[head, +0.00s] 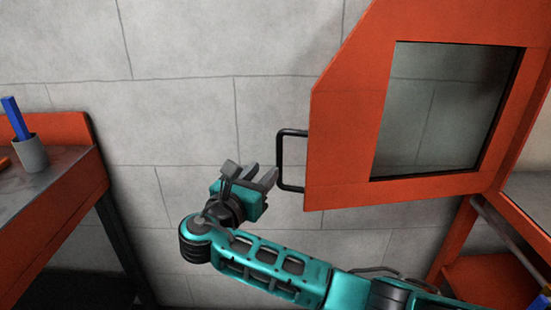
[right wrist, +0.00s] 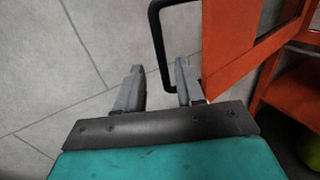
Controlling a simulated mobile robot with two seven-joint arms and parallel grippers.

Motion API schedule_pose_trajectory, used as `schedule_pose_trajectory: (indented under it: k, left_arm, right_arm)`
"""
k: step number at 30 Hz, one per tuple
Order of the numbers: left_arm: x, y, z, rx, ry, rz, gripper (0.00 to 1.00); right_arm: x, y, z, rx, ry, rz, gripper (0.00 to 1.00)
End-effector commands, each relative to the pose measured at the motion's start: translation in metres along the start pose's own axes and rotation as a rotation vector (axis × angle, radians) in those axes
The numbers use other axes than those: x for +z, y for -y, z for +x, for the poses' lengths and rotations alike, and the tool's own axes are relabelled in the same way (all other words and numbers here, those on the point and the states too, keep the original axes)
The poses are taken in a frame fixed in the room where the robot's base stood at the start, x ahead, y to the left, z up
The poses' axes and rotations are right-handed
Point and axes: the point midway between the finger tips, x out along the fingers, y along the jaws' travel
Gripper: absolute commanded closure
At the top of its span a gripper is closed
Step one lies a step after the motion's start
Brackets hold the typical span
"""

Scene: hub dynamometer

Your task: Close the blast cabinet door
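The orange blast cabinet door (head: 345,130) hangs open at the right of the head view, with a framed window and a black bar handle (head: 281,160) on its left edge. My right gripper (head: 255,174) is just left of the handle. In the right wrist view the two grey fingers (right wrist: 160,82) are apart, and the black handle (right wrist: 157,40) shows between them, closer to the right finger. The door edge (right wrist: 228,50) is right of the fingers. I cannot tell whether a finger touches the handle. My left gripper is not in view.
An orange bench (head: 75,190) with a grey cup (head: 30,154) holding a blue object (head: 15,118) stands at the left. The cabinet's orange frame and lower shelf (head: 490,278) are at the right.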

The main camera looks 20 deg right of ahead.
Motion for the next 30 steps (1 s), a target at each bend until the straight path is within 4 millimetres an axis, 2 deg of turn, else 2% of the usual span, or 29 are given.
schedule_pose_trajectory:
  k: [1, 6, 12, 18, 26, 30]
  left_arm:
    - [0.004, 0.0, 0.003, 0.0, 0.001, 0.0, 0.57]
    - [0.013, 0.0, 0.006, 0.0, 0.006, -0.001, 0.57]
    - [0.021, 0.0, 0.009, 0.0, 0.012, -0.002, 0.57]
    - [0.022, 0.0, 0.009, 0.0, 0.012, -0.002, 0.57]
    - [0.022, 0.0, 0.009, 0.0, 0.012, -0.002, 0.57]
    - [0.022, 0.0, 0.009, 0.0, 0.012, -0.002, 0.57]
  right_arm:
    - [-0.002, 0.001, 0.013, -0.004, 0.003, 0.0, 0.62]
    - [-0.002, 0.001, 0.048, -0.003, 0.001, 0.0, 0.62]
    - [-0.002, 0.0, 0.078, -0.001, 0.0, 0.001, 0.62]
    - [-0.001, 0.0, 0.089, 0.001, -0.002, 0.002, 0.62]
    - [-0.001, 0.0, 0.09, 0.001, -0.003, 0.002, 0.62]
    - [-0.001, 0.0, 0.09, 0.001, -0.003, 0.002, 0.76]
